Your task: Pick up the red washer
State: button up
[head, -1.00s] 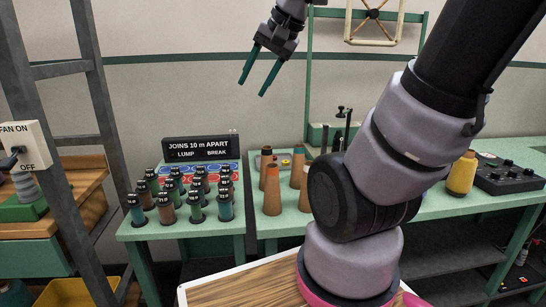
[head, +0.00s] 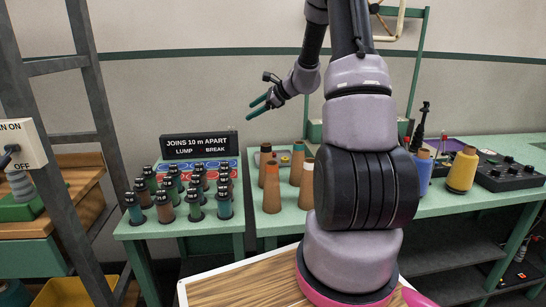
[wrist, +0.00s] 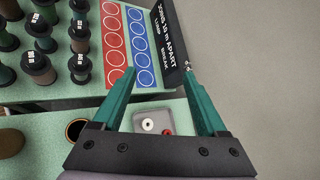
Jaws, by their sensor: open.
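The red washer (wrist: 167,132) shows in the wrist view as a small red piece on a grey tray (wrist: 139,118), beside a white ring (wrist: 148,124). Its lower part is close to the edge of my gripper's body, so its full shape is hard to tell. In the head view the tray (head: 285,160) shows only partly, behind brown cones. My gripper (head: 257,106) is open and empty, in the air above the green table, with green fingers pointing left and down. In the wrist view my gripper (wrist: 158,75) has its fingers spread, with the tray below and between them.
Several spools (head: 193,203) stand in rows on the left of the table, near a card of red (wrist: 115,48) and blue circles. A black sign (head: 199,145) stands behind them. Brown cones (head: 271,186) stand close to the tray. A yellow cone (head: 462,170) is at right.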

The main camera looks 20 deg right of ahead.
aim_at(274, 154)
jog(key=w+d+f+m+t+h, duration=0.1)
jog(key=w+d+f+m, duration=0.2)
jog(key=f, duration=0.5)
jog(key=w+d+f+m+t+h, duration=0.1)
jog(key=w+d+f+m, duration=0.3)
jog(key=d+f, duration=0.2)
jog(key=w+d+f+m+h, duration=0.1)
jog(key=w+d+f+m, duration=0.2)
jog(key=f, duration=0.7)
jog(key=shift+w+d+f+m+t+h, duration=0.1)
jog(key=shift+d+f+m+t+h, duration=0.1)
jog(key=shift+d, duration=0.4)
jog(key=shift+w+d+f+m+t+h, duration=0.1)
jog(key=shift+d+t, duration=0.1)
jog(key=shift+d, duration=0.35)
jog(key=shift+w+f, duration=0.15)
grip_shut()
